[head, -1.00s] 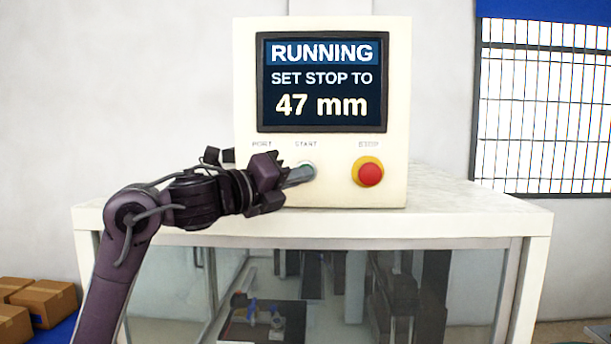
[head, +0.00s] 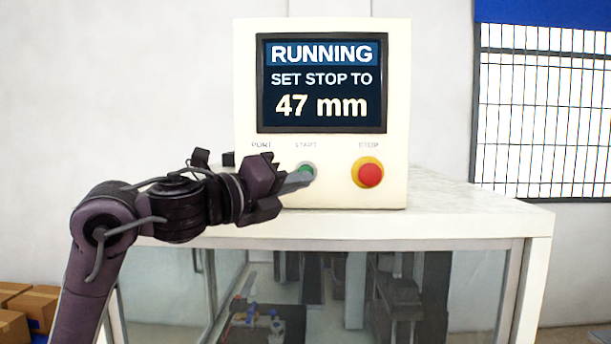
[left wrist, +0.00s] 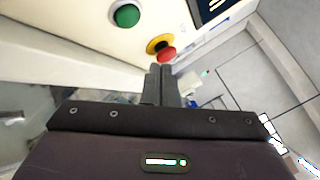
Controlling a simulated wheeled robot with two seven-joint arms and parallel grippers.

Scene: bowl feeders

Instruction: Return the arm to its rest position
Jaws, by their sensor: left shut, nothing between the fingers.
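My left gripper (head: 300,180) is shut and empty, its fingertips in front of the control panel (head: 222,120) just below the green START button (head: 307,169). In the left wrist view its closed fingers (left wrist: 161,83) point toward the panel, and the green button (left wrist: 127,15) shows apart from them at the upper left. The red STOP button (head: 370,174) on its yellow ring is right of the fingers; it also shows in the left wrist view (left wrist: 166,54). The screen (head: 320,83) reads RUNNING, SET STOP TO 47 mm. My right gripper is not in view.
The panel stands on a white-topped cabinet (head: 470,215) with glass sides and machinery inside. Cardboard boxes (head: 30,308) lie at the lower left. A barred window (head: 545,110) is at the right. The space left of the panel is open.

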